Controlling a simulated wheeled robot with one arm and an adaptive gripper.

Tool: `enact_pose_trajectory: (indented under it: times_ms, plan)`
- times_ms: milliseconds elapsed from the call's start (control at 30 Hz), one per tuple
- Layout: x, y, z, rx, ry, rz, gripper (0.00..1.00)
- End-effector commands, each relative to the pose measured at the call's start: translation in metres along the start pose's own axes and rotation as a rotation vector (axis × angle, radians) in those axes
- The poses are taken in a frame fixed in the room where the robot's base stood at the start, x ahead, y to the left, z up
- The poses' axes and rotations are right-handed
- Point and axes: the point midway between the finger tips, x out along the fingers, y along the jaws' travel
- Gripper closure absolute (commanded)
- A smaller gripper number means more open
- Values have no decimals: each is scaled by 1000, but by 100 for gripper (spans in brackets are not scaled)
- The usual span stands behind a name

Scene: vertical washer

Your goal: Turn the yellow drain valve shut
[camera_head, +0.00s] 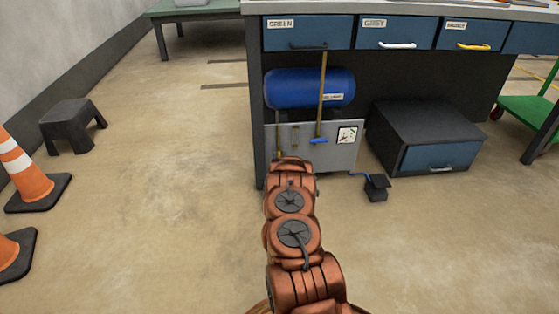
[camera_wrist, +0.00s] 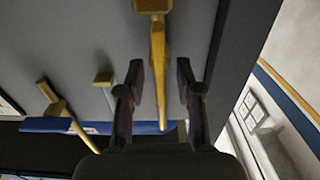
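A yellow lever (camera_wrist: 158,60) hangs off a grey panel in the wrist view and runs between my fingers. It also shows as a thin yellow bar (camera_head: 278,140) at the left of the grey panel (camera_head: 345,157) in the head view. My gripper (camera_wrist: 160,85) is open, with one finger on each side of the lever and a visible gap at each side. In the head view my own arm covers the gripper. The lever's pivot is at the top edge of the wrist view.
A second yellow valve (camera_wrist: 57,108) and a small grey-tan post (camera_wrist: 105,85) stand to the left. A yellow rod (camera_head: 322,95) with a blue handle (camera_head: 319,140) passes before the blue tank (camera_head: 300,88). A gauge (camera_head: 346,135) is at right. The workbench leg (camera_head: 256,120) stands close by.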

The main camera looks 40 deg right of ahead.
Motion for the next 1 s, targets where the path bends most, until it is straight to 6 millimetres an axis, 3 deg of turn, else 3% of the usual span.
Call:
enact_pose_trajectory:
  times_ms: [267,633,1000]
  plan:
    - [3,0,-1,0,1,0,65]
    - [2,0,-1,0,1,0,100]
    - [2,1,-2,26,1,1,100]
